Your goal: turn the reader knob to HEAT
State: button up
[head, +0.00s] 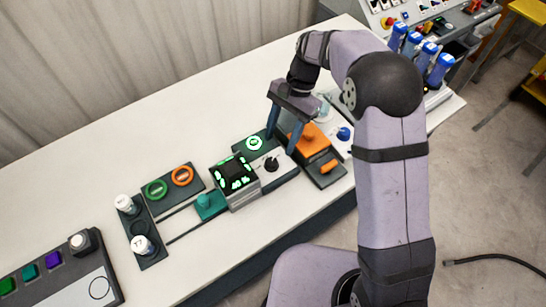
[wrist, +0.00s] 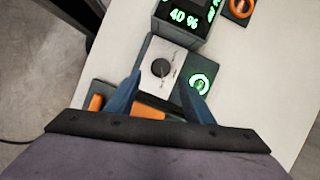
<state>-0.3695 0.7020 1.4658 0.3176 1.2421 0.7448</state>
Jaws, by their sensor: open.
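The reader (head: 236,178) is a grey box with a dark screen and green lettering; in the wrist view its screen (wrist: 184,16) reads 40 %. The reader knob (head: 271,164) is a black round knob on a pale plate beside the box. In the wrist view the knob (wrist: 160,68) sits just beyond my fingertips, between their lines. Small marks around it are too small to read. My gripper (head: 281,140) is open and empty, pointing down close to the knob; its blue fingers also show in the wrist view (wrist: 162,92). The fingers do not visibly touch the knob.
A lit green ring (head: 254,143) is close beside the knob. An orange block (head: 310,139) on a dark base stands just right of my gripper. White capped vials (head: 143,246) and a button panel (head: 62,272) are at left. The table's back left is clear.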

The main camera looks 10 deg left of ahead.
aim_at(272, 161)
jog(key=shift+p+x, duration=0.4)
jog(key=shift+x, duration=0.5)
jog(key=shift+p+x, duration=0.9)
jog(key=shift+x, duration=1.95)
jog(key=shift+a, duration=0.15)
jog(key=shift+c, duration=0.3)
jog(key=c, duration=1)
